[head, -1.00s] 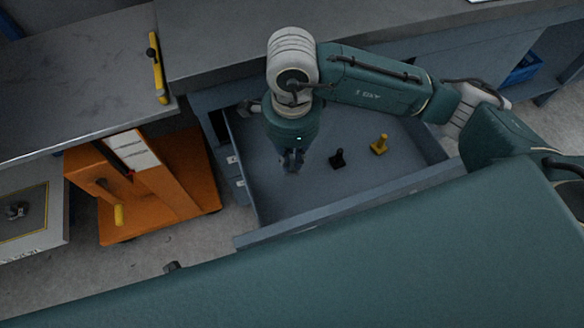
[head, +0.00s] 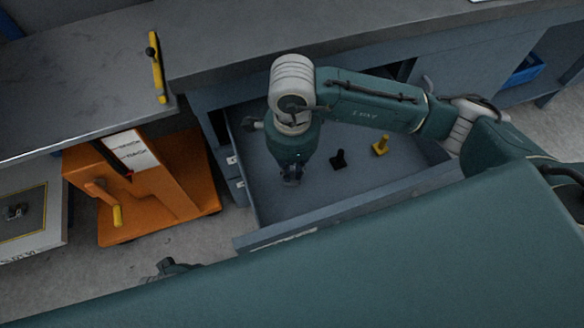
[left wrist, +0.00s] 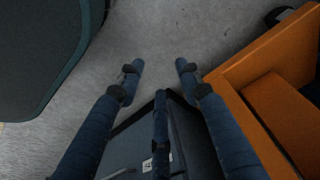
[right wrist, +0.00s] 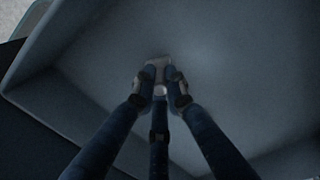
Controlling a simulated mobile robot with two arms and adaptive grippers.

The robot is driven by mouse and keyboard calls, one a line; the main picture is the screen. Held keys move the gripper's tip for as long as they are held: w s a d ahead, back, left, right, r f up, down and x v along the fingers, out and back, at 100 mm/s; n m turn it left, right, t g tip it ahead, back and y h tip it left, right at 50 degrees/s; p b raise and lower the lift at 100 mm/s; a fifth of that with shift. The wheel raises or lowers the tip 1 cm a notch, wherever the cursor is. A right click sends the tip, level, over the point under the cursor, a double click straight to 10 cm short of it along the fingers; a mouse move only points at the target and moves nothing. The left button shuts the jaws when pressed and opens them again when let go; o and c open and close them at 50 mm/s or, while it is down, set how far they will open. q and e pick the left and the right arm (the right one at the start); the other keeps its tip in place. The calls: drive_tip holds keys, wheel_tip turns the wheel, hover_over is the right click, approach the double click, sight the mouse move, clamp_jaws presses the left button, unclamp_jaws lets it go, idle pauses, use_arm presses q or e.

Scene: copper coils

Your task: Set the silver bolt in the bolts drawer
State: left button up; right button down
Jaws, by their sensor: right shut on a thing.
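The open drawer (head: 259,194) is pulled out below the workbench and holds a black bolt (head: 338,159) and a yellow bolt (head: 380,146), both standing. My right gripper (head: 291,181) is down inside the drawer, left of the black bolt. In the right wrist view my right gripper (right wrist: 162,85) is shut on the silver bolt (right wrist: 159,63), low over the drawer floor; whether the bolt touches the floor I cannot tell. Most of the bolt is hidden by the fingers. My left gripper (left wrist: 158,66) is open and empty above the concrete floor, outside the drawer.
An orange pallet-truck-like machine (head: 185,177) stands left of the drawer. The workbench top (head: 240,50) runs behind it. A yellow-handled tool (head: 158,75) lies at the bench edge. A blue crate (head: 524,69) sits at far right. The drawer's front wall (head: 350,205) is near my body.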

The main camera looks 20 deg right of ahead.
sight(292, 168)
use_arm(q)
drive_tip(key=shift+r, duration=0.1)
use_arm(e)
drive_tip(key=c, duration=1.8)
unclamp_jaws()
drive_tip(key=shift+r, duration=0.1)
